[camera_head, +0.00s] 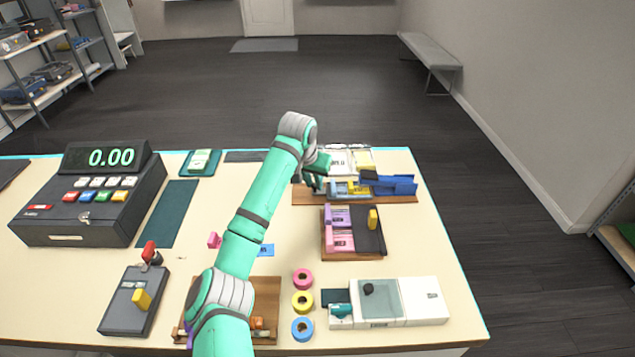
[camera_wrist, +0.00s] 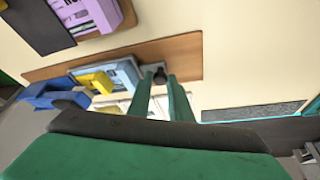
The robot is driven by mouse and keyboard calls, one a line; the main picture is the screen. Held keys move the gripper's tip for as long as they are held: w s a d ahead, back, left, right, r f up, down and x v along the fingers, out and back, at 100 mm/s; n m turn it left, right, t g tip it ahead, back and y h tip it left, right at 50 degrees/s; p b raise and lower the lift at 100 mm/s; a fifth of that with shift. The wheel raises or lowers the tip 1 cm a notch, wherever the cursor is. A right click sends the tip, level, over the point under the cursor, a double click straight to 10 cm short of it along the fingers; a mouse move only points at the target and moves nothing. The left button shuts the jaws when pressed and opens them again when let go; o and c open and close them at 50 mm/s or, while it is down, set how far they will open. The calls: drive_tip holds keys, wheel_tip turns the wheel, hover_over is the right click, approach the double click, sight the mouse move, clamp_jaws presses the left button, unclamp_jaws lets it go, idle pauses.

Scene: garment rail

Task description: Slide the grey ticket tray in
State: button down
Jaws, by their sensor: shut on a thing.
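The grey ticket tray (camera_wrist: 118,72) shows in the wrist view as a pale grey-blue piece with a yellow part on it, on a brown wooden base (camera_wrist: 185,52). In the head view it sits at the back right of the counter, partly hidden by my arm. My gripper (camera_head: 315,186) is at the left end of this group. In the wrist view my gripper (camera_wrist: 160,82) has its two green fingertips on either side of a small dark knob (camera_wrist: 159,73) at the tray's end. It is shut on that knob. The exact contact is partly hidden.
A blue tray (camera_head: 402,186) and a white tray with yellow (camera_head: 339,161) lie close by. A stand with pink and lilac tickets (camera_head: 340,240) is in front. Tape rolls (camera_head: 302,303), a white machine (camera_head: 425,300) and a cash register (camera_head: 85,205) also occupy the counter.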

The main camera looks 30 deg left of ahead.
drive_tip(key=shift+w+d+r, duration=0.1)
drive_tip(key=shift+w+d, duration=0.05)
drive_tip(key=shift+w, duration=0.05)
drive_tip(key=c, duration=1.6)
unclamp_jaws()
drive_tip(key=shift+d, duration=0.1)
drive_tip(key=shift+s, duration=0.1)
drive_tip(key=v, duration=1)
drive_tip(key=shift+s+r, duration=0.2)
drive_tip(key=shift+r, duration=0.1)
